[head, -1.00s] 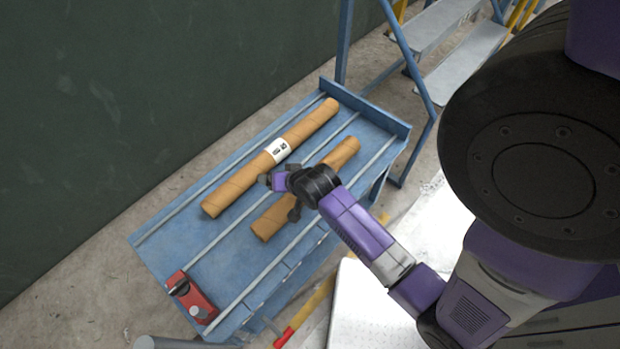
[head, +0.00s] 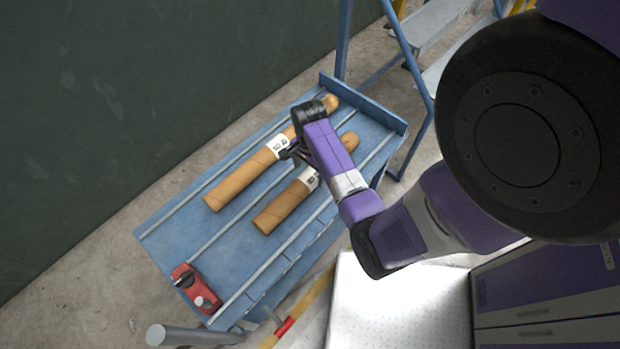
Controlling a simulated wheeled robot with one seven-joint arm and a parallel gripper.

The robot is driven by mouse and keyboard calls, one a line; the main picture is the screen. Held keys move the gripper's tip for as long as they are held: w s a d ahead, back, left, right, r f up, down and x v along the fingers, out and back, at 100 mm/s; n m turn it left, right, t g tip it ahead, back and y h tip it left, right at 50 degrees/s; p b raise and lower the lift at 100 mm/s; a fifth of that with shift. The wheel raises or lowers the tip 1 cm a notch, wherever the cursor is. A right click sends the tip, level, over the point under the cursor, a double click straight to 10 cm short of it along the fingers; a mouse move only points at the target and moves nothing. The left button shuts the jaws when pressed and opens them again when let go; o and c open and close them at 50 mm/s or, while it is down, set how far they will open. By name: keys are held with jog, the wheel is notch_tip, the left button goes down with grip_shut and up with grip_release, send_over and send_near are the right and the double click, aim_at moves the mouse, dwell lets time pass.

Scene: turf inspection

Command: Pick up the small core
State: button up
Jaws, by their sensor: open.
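The small core (head: 281,208) is a short brown cardboard tube with a white label. It lies slantwise on the blue slatted bench, on the right of a longer core, and my arm covers part of its upper half. My gripper (head: 292,153) is open and hangs over the bench near the two labels, above and left of the small core's label. Its fingers are small and dark here, and I cannot tell how high they are above the cores. Nothing shows between them.
The long core (head: 240,181) lies roughly parallel, with a gap between the two. A red tool (head: 190,283) sits at the bench's near left end. The blue bench (head: 172,238) has thin rails and a raised far end. Blue-framed steps (head: 425,30) stand beyond.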

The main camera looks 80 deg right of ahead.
aim_at(310, 174)
notch_tip(310, 174, down, 4)
jog(key=shift+s+f, duration=0.1)
jog(key=shift+c, duration=0.4)
grip_shut()
